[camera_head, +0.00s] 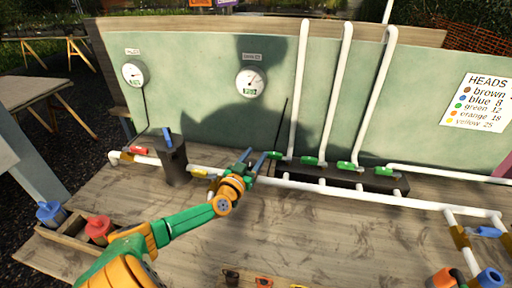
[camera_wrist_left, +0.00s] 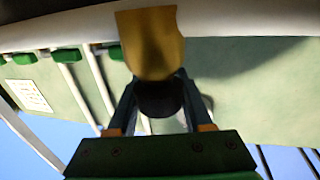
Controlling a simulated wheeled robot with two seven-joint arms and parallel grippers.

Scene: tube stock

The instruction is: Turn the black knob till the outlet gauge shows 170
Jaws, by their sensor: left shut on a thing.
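My left gripper (camera_head: 256,160) reaches from the lower left to the white pipe along the foot of the green panel. In the left wrist view its two fingers (camera_wrist_left: 158,100) are shut on the round black knob (camera_wrist_left: 160,99), which sits against a yellow part (camera_wrist_left: 150,42) on the pipe. In the head view I cannot make out the knob between the fingers. Two round white gauges hang on the panel, a left gauge (camera_head: 134,73) and a right gauge (camera_head: 250,82). Their labels and readings are too small to read surely. My right gripper is not in view.
White pipes with green fittings (camera_head: 310,160) rise right of my gripper from a dark block (camera_head: 340,177). A dark container (camera_head: 173,163) stands left of it. A wooden tray (camera_head: 70,235) holds blue and red parts. A colour list sign (camera_head: 478,102) hangs at right. The middle tabletop is mostly clear.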

